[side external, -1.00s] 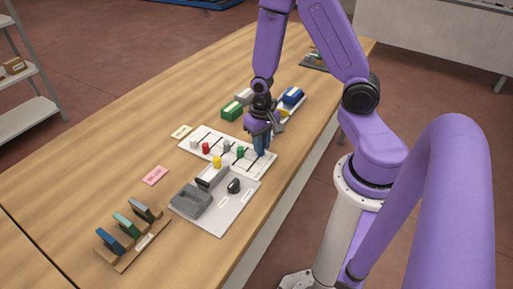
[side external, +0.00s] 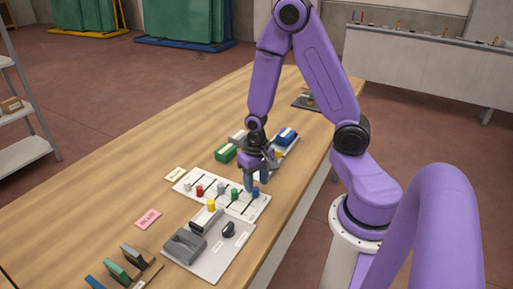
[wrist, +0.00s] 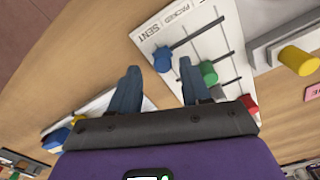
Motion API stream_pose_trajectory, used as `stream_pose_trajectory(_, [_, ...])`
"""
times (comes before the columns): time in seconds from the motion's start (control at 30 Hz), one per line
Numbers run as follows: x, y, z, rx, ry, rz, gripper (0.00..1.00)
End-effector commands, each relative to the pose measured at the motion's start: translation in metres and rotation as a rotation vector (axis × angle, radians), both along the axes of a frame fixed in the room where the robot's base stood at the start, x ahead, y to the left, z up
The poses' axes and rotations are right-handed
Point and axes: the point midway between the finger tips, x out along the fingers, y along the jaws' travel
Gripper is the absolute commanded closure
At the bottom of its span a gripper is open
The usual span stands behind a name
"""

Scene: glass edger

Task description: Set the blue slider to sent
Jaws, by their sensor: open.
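The blue slider knob (wrist: 162,60) stands on a white board (wrist: 228,38) with dark slots. It is at the left end of its slot in the wrist view, beside the printed word SENT (wrist: 150,40); PACKED is printed farther up. In the side view the blue knob (side external: 255,191) is at the board's right end. My gripper (wrist: 159,68) is open, with one finger on each side of the line to the knob. In the side view my gripper (side external: 258,182) is right at the knob. I cannot tell whether a finger touches it.
The green knob (wrist: 208,72) is close beside my right finger in the wrist view. A red knob (wrist: 248,103) is farther along. A grey device with a yellow knob (side external: 211,205) stands in front of the board. Green (side external: 225,153) and blue (side external: 287,136) blocks lie behind.

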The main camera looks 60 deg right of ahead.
Motion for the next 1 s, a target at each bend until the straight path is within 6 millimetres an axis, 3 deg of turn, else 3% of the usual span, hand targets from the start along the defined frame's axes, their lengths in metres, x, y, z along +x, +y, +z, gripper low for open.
stream_pose_trajectory(1.0, [0.000,-0.001,0.137,0.001,-0.006,-0.002,0.53])
